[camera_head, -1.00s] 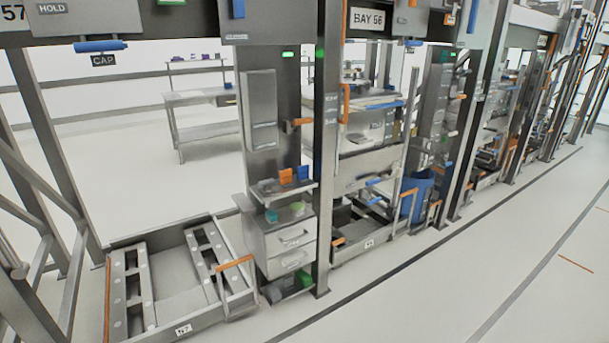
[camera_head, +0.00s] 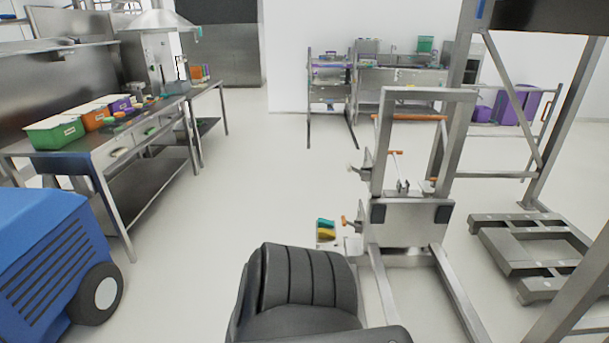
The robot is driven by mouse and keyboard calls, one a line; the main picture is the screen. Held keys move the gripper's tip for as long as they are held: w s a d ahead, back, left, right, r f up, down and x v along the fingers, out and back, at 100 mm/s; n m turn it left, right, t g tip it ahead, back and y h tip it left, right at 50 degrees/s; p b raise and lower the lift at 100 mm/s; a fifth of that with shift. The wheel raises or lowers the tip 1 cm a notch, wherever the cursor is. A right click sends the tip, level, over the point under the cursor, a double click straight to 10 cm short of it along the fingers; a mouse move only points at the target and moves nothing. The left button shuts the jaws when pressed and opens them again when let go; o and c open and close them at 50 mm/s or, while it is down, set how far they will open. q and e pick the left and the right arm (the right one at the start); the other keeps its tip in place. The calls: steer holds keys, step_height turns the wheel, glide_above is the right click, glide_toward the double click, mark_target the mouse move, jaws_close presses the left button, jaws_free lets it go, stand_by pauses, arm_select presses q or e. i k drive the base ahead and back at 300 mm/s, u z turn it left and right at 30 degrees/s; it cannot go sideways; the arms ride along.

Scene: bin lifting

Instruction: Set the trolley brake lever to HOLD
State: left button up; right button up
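A steel wheeled-looking frame with an upright mast and two long floor legs stands right of centre; it may be the trolley (camera_head: 410,220). An orange bar (camera_head: 409,117) crosses its upper part. A small orange-tipped lever (camera_head: 396,153) sticks up above its plate, and an orange knob (camera_head: 345,221) shows at its left side. I cannot tell which of these is the brake lever, and no HOLD mark is readable now. Neither of my grippers is in view.
A black padded seat (camera_head: 305,275) stands close in front at bottom centre. A blue machine with a black wheel (camera_head: 45,260) fills the lower left. A workbench (camera_head: 100,155) with coloured bins runs along the left. A low steel frame (camera_head: 530,250) lies at right. Open floor lies in the middle.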

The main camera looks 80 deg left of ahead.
mark_target(344, 221)
steer(key=u, duration=2.8)
steer(key=k, duration=0.5)
steer(key=u, duration=1)
steer(key=k, duration=0.85)
steer(key=u, duration=0.4)
steer(key=i, duration=1.9)
steer(key=z, duration=0.5)
steer(key=i, duration=2.6)
steer(key=z, duration=0.8)
steer(key=i, duration=1.6)
steer(key=z, duration=2.15)
steer(key=i, duration=1.05)
steer(key=z, duration=0.95)
